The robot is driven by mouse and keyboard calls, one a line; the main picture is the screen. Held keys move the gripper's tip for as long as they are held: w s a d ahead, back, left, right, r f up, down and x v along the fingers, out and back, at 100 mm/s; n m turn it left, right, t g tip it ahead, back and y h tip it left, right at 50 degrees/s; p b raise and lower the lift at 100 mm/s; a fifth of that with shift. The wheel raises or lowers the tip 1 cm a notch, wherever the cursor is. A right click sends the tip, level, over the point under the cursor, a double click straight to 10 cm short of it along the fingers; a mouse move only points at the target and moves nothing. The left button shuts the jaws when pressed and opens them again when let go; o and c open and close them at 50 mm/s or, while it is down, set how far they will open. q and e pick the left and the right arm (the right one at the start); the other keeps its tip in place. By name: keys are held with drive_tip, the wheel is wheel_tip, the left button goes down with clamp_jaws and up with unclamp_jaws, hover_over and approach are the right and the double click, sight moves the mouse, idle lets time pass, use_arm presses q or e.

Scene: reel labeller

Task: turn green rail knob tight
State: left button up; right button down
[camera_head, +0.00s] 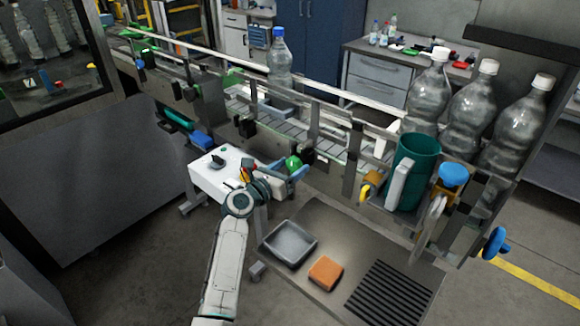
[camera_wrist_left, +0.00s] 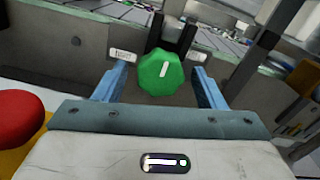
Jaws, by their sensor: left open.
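The green rail knob (camera_head: 293,163) sits on the front side of the conveyor, in the middle of the head view. In the left wrist view the knob (camera_wrist_left: 163,73) is a faceted green knob with a white line on its face, tilted slightly right of upright. My left gripper (camera_head: 297,172) is at the knob. Its two blue fingers (camera_wrist_left: 162,78) stand open, one on each side of the knob, with a visible gap on both sides. The fingers do not appear to touch it. My right gripper is not in view.
A white control box (camera_head: 215,178) with a black knob and a red button stands left of my left gripper. The conveyor (camera_head: 330,142) carries clear bottles. A grey tray (camera_head: 288,243) and an orange block (camera_head: 326,272) lie on the lower plate. A teal cylinder (camera_head: 418,165) stands right.

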use_arm(q)
drive_tip(key=shift+c, duration=0.4)
drive_tip(key=c, duration=0.7)
drive_tip(key=shift+c, duration=0.9)
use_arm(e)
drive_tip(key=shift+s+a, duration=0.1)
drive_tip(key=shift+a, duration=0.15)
